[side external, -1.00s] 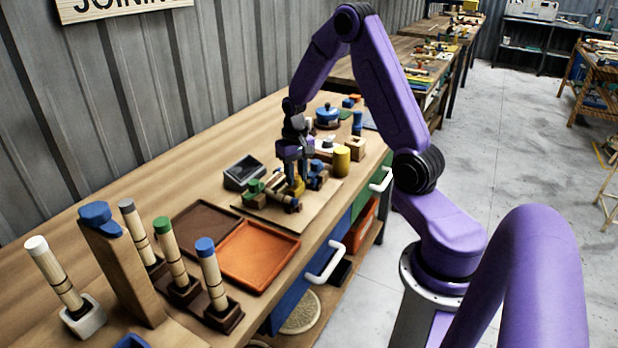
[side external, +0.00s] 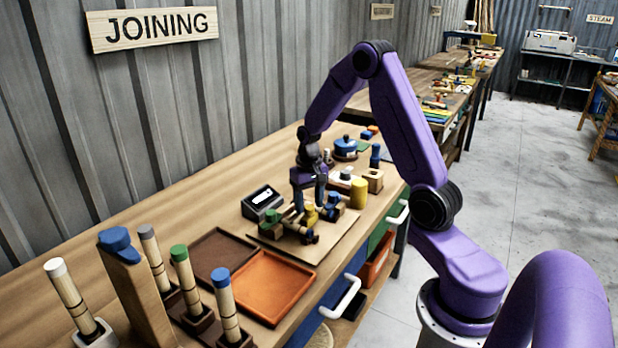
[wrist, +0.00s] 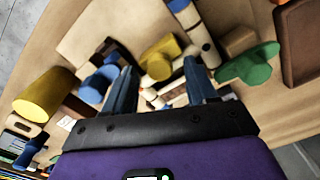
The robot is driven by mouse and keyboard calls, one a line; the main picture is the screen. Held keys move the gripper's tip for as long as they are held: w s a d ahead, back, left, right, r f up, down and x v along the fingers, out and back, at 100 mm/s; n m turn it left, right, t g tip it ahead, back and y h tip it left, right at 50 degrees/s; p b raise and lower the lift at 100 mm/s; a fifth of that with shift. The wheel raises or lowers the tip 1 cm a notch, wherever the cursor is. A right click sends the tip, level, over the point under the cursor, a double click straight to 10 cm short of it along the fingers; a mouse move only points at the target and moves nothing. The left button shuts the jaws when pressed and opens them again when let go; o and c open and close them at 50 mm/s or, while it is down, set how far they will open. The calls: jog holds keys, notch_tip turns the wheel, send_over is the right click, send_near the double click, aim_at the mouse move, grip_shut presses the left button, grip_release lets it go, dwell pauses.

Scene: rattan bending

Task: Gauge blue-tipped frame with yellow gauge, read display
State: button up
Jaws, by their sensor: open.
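The display box (side external: 262,203) is dark, with a lit white screen that carries a mark too small to read. A small yellow piece, likely the yellow gauge (side external: 311,214), sits low among the rattan pieces under my gripper (side external: 310,203). In the wrist view the yellow piece (wrist: 160,58) lies just beyond and between the fingertips of my gripper (wrist: 160,86), which is open. My fingers partly hide the contact area.
A green-ended piece (side external: 270,227) lies left of the gripper. A yellow cylinder (side external: 358,191) and a wooden block (side external: 374,180) stand to the right. An orange tray (side external: 270,288) and brown tray (side external: 222,255) lie nearer. Upright rods, one blue-topped (side external: 228,305), stand in front.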

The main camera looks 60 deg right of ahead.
aim_at(309, 207)
notch_tip(309, 207, up, 17)
dwell(0.4)
jog(key=shift+a+f, duration=0.1)
jog(key=shift+f, duration=0.05)
jog(key=s+a+f+n, duration=0.1)
jog(key=s+a+n, duration=0.35)
jog(key=a, duration=0.45)
jog(key=s+a+f+n, duration=0.1)
jog(key=s+a+n, duration=0.35)
jog(key=a, duration=0.55)
jog(key=s+a+f+n, duration=0.1)
jog(key=s+n, duration=0.3)
jog(key=s, duration=0.5)
jog(key=s+a+f+n, duration=0.2)
jog(key=s+n, duration=0.3)
jog(key=s, duration=0.5)
jog(key=shift+a, duration=0.6)
